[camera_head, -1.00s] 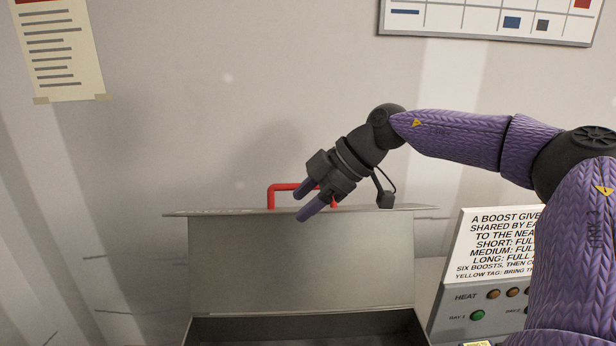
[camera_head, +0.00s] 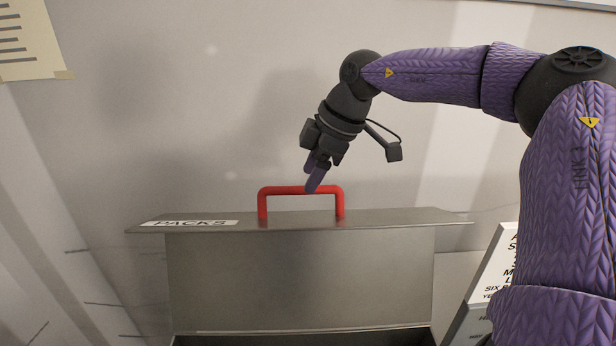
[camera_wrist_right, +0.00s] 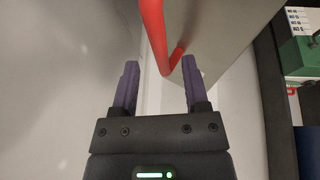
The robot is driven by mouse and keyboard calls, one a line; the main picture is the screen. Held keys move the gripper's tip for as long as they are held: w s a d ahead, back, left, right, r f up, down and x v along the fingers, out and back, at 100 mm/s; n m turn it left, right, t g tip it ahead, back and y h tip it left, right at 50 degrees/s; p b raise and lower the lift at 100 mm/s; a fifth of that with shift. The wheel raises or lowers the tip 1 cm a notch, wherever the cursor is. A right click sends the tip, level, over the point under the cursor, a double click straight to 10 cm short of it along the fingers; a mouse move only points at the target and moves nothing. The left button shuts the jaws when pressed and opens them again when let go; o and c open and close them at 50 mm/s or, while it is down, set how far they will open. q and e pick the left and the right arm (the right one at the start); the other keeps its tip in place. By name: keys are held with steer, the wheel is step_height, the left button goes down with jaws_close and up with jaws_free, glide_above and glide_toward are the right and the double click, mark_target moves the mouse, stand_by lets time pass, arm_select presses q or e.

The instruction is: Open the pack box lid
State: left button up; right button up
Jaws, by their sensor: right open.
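The pack box lid (camera_head: 300,275) stands raised, its grey inner face toward me, with a dark opening below it. A "PACKS" label (camera_head: 190,223) is on its upper edge strip. The red handle (camera_head: 300,190) rises from that edge. My right gripper (camera_head: 314,182) is at the handle's top bar in the head view, fingers pointing down. In the right wrist view the open purple fingers (camera_wrist_right: 160,85) have a gap between them, and the red handle (camera_wrist_right: 158,35) shows beyond and near the right finger; I cannot tell if they touch. My left gripper is not in view.
A sign panel (camera_head: 493,270) stands right of the box, partly behind my right arm. A pale wall is behind the box, with a paper notice (camera_head: 28,45) at upper left. The right wrist view shows a green object (camera_wrist_right: 300,55) at right.

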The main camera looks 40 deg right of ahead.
steer(key=shift+x, duration=1.1)
jaws_close()
stand_by(0.6)
